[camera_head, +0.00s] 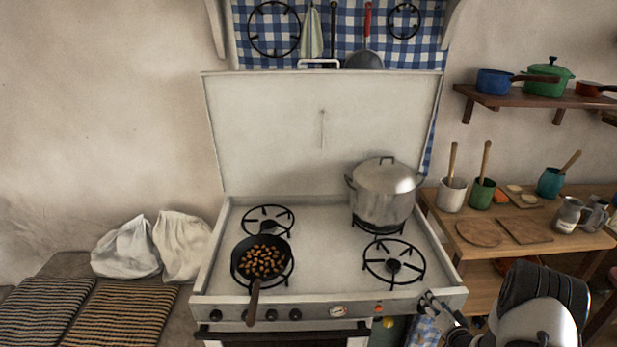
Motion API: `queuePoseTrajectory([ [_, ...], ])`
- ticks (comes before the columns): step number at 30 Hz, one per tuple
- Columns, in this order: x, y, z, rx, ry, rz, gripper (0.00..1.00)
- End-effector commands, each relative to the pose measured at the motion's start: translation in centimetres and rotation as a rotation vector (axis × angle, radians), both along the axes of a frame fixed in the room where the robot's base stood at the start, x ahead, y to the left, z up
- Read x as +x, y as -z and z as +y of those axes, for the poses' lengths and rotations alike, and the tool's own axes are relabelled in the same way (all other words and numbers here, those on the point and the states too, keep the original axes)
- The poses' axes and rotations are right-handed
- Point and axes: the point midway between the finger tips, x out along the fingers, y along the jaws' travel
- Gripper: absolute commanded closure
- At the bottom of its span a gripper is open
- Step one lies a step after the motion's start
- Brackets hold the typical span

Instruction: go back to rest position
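My gripper (432,304) shows at the lower right, in front of the stove's front panel near its right end. It is small and partly dark in the view, and I cannot tell whether its fingers are apart. No object is clearly seen in it. My arm reaches in from the bottom right corner. The white stove (322,262) stands in the middle with its lid raised. A dark pan (240,272) of brown chestnut-like pieces sits on the front left burner, its handle toward the front. A lidded metal pot (384,194) stands on the back right burner.
The front right burner (393,266) is bare. A wooden side table (480,252) at the right holds cups with spoons, boards and metal jugs. A wall shelf (530,97) above bears pots. White sacks (128,250) and striped cushions (125,310) lie at the left.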

Motion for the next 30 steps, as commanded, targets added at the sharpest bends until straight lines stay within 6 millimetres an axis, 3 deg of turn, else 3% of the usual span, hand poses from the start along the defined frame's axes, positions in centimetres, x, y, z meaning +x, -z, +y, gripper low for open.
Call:
queuePoseTrajectory([
  [1, 1.2, -2.9, 0.1, -0.055, -0.009, 0.021, 0.46],
  [6, 2.8, -11.0, 0.8, -0.219, -0.015, 0.127, 0.46],
  [11, 2.0, -18.8, 2.8, -0.344, -0.024, 0.224, 0.46],
  [14, 0.3, -23.3, 4.6, -0.405, -0.033, 0.283, 0.46],
  [17, -2.1, -27.3, 6.7, -0.453, -0.049, 0.34, 0.46],
  [21, -6.8, -32.1, 10.0, -0.501, -0.085, 0.417, 0.46],
  [25, -12.3, -35.5, 13.3, -0.529, -0.136, 0.482, 0.46],
  [30, -20.2, -37.9, 17.6, -0.547, -0.233, 0.558, 0.46],
])
